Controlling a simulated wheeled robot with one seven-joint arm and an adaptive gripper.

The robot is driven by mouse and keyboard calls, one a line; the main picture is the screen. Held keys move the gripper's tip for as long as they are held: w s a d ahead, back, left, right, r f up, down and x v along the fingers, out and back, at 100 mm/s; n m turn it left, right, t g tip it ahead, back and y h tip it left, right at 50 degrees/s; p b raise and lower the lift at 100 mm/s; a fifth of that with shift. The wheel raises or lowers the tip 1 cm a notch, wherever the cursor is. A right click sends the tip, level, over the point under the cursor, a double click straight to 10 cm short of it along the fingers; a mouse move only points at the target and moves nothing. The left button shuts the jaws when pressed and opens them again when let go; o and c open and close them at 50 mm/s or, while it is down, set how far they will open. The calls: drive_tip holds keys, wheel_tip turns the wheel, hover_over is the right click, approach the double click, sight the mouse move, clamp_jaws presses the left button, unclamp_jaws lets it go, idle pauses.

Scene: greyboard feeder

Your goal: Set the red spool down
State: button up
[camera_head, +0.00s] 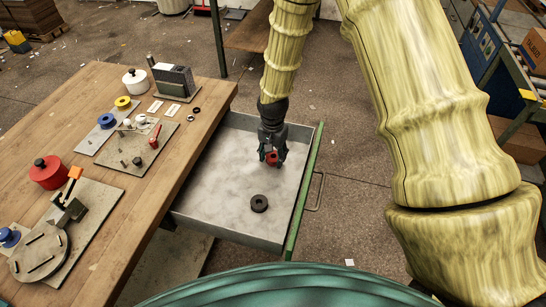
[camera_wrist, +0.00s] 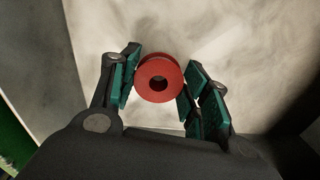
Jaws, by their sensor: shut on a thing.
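The red spool (camera_wrist: 158,68) is round with a dark centre hole. In the wrist view it sits between the two green-padded fingers of my gripper (camera_wrist: 160,85), which are shut on it. In the head view the red spool (camera_head: 272,158) shows at the tips of my gripper (camera_head: 271,153), over the open grey drawer (camera_head: 215,170). I cannot tell whether the spool touches the drawer floor. Part of the spool is hidden by the fingers in the head view.
A black ring (camera_head: 259,203) lies in the drawer, nearer than my gripper. The drawer has a green front edge (camera_head: 304,190) and a handle (camera_head: 318,190). A wooden bench (camera_head: 100,180) on the left holds blue and yellow spools, lidded pots and fixtures. Much of the drawer floor is clear.

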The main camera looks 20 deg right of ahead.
drive_tip(key=shift+f, duration=0.6)
drive_tip(key=shift+f, duration=0.15)
drive_tip(key=o, duration=0.8)
wheel_tip(320, 180, up, 12)
drive_tip(key=b, duration=0.1)
drive_tip(key=shift+r, duration=0.2)
